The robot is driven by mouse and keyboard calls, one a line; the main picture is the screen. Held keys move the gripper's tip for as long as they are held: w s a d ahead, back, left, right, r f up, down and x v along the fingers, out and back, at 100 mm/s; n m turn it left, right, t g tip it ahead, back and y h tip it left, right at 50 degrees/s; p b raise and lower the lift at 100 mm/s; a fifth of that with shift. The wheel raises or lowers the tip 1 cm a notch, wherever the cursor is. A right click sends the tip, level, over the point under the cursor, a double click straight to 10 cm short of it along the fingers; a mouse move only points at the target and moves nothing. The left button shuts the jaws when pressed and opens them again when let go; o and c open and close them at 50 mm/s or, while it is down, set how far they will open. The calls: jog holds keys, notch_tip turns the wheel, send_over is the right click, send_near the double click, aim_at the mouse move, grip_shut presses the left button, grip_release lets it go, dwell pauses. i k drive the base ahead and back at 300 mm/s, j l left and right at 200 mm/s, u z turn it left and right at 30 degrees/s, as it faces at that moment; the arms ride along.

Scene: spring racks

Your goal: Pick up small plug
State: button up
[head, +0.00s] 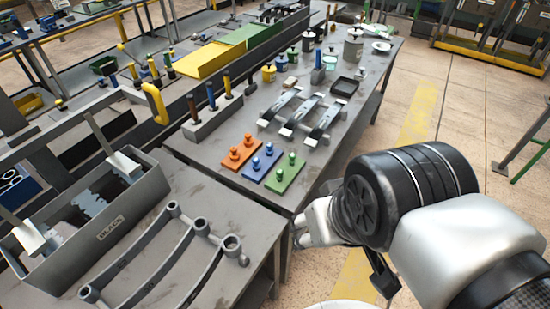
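Three small plates lie side by side near the edge of the grey table: an orange plate (229,161), a blue plate (247,173) and a green plate (272,184). Each bears two upright knobbed plugs of its own colour: orange plugs (235,153), blue plugs (256,163) and green plugs (279,174). I cannot tell which of these, if any, is the small plug. My gripper (303,228) is beyond the table's right edge, to the lower right of the green plate and apart from it. Its fingers are partly hidden, so its opening is unclear.
Metal brackets (303,115) lie behind the plates. A block with upright handles (212,115) stands to their left. A grey bin (110,215) and curved leaf springs (150,250) occupy the near-left table. Pots and jars crowd the far end. Open floor (440,110) lies right.

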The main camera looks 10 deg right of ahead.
aim_at(280, 172)
jog(key=u, duration=1)
jog(key=i+l+u, duration=0.25)
jog(key=l, duration=0.9)
jog(key=l+u, duration=0.2)
jog(key=l, duration=0.9)
